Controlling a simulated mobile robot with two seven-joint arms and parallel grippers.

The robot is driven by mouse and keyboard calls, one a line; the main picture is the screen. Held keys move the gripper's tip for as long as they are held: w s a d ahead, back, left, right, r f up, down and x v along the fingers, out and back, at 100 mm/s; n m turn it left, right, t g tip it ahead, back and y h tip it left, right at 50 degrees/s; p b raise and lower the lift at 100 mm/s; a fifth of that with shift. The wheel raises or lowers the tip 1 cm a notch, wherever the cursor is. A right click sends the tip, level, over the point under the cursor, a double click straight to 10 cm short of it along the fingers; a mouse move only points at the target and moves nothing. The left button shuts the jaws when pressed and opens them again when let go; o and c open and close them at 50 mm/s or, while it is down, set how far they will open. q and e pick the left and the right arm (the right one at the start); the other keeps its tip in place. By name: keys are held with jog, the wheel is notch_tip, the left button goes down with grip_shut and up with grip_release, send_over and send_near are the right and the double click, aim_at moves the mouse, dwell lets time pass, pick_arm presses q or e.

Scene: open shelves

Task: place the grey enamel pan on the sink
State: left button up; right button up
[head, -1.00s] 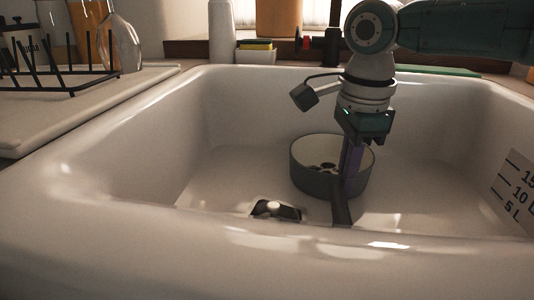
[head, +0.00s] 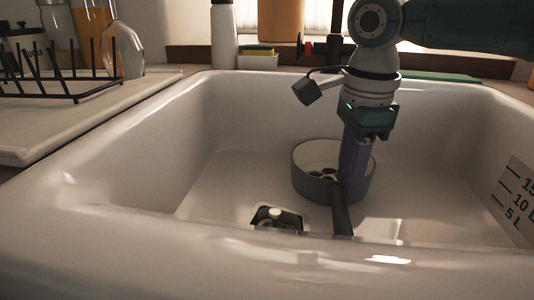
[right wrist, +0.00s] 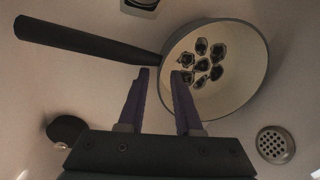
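The grey enamel pan (head: 316,190) sits upright on the floor of the white sink (head: 240,165), its dark handle toward the front. In the right wrist view the pan (right wrist: 240,85) has a pale inside with several dark ringed marks. Its handle (right wrist: 90,42) runs to the upper left. My right gripper (head: 352,196) reaches down at the pan's handle side and hides part of its wall. In the right wrist view its purple fingers (right wrist: 162,71) are apart, with tips by the handle's joint with the pan. I cannot tell whether they touch it. My left gripper is not in view.
A drain fitting (head: 277,217) lies left of the handle, near the front wall. A dark drying rack (head: 60,85) with a glass stands on the left drainboard. A bottle (head: 223,40) and a sponge holder (head: 258,60) stand behind the sink. The sink's left floor is clear.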

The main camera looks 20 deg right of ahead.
notch_tip(320, 180, up, 10)
jog(key=p, duration=0.3)
jog(key=shift+s+r, duration=0.2)
jog(key=shift+s, duration=0.1)
